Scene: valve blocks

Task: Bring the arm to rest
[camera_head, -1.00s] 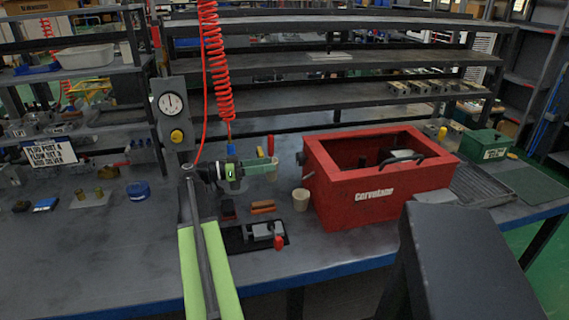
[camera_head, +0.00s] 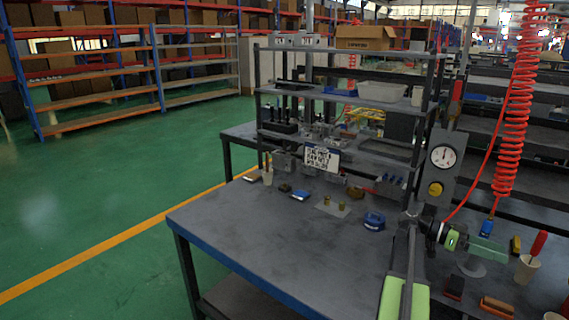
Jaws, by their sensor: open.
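My arm shows at the lower right of the head view, with a lime-green link (camera_head: 404,298) running up to a dark joint. From there a black wrist with a green light leads right to my gripper (camera_head: 488,250), whose green jaws lie low over the bench. The gripper is open; nothing is seen held in it. Its jaws are seen side-on, so the gap between them is hard to see. My arm stands over the dark workbench (camera_head: 255,240), right of a blue round tape-like item (camera_head: 374,221).
A gauge box (camera_head: 442,158) stands behind the arm. A red coiled hose (camera_head: 513,110) hangs close behind the gripper. A cup with a red-handled tool (camera_head: 528,268) stands to its right, and brown blocks (camera_head: 496,306) lie below. Green floor (camera_head: 110,200) is clear at left.

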